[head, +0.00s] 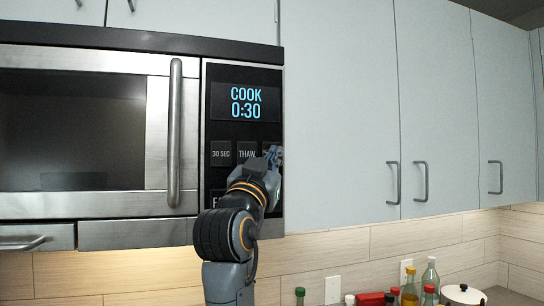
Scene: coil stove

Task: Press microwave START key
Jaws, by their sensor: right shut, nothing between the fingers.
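The microwave (155,120) hangs under the upper cabinets at the left, with its door shut. Its black control panel (243,125) shows "COOK 0:30" in blue on the display (246,102). Below the display is a row of keys: "30 SEC" (221,153), "THAW" (247,153) and a third key mostly hidden by my right gripper (274,155). That gripper is shut and empty, its tips over the third key; I cannot tell whether they touch it. Lower keys are largely hidden behind my right arm, so the START label cannot be read. My left gripper is out of view.
The vertical door handle (174,132) sticks out left of the panel. Pale cabinets (340,120) with handles fill the right. Several bottles (410,288) and a white lidded pot (463,294) stand on the counter at lower right.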

